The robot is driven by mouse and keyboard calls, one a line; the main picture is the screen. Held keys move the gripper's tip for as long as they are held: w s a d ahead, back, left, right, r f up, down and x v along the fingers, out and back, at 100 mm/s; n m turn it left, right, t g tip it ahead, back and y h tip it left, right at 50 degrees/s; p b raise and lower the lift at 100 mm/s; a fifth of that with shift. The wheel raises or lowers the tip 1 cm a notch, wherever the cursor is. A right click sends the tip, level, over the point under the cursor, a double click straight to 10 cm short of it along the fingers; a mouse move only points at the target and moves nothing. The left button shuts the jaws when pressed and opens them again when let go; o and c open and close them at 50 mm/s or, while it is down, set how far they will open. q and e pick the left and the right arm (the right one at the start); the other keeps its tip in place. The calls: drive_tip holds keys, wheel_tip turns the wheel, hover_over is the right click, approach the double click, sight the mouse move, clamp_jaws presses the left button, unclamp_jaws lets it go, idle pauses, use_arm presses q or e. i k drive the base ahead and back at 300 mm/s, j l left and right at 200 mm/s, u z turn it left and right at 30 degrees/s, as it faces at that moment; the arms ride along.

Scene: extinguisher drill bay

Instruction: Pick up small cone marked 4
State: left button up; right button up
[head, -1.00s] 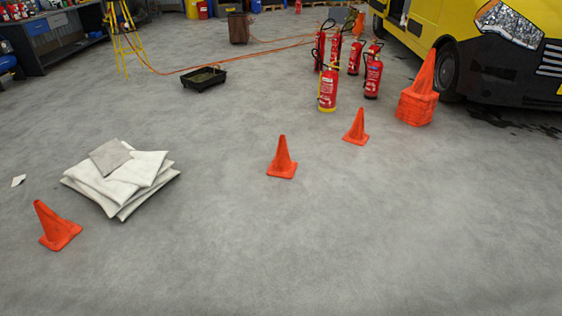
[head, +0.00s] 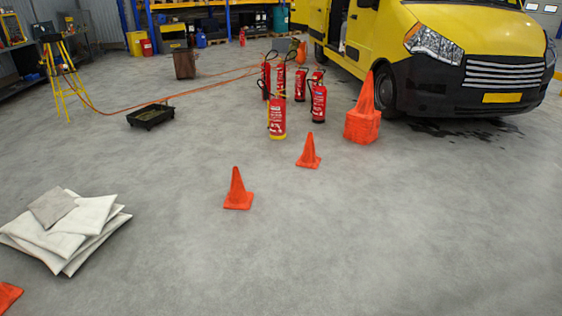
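Three single small orange cones stand on the concrete floor in the head view. One cone (head: 237,190) is near the middle, and another cone (head: 309,152) is farther back to its right. A third cone (head: 7,296) is cut off at the lower left edge. A stack of orange cones (head: 362,122) stands farther right, in front of the van. I cannot read a number on any cone, so I cannot tell which is marked 4. Neither of my grippers is in view.
Several red extinguishers (head: 277,118) stand behind the cones. Pale pads (head: 65,232) are piled at left. A black tray (head: 150,116), yellow tripod (head: 62,75) and orange hose (head: 200,93) lie beyond. A yellow van (head: 450,60) fills the back right.

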sight(238, 198)
drive_tip(key=i, duration=3.6)
drive_tip(key=i+l+u, duration=0.25)
drive_tip(key=i, duration=0.25)
drive_tip(key=i+l+u, duration=0.1)
drive_tip(key=i+u, duration=0.2)
drive_tip(key=i, duration=0.15)
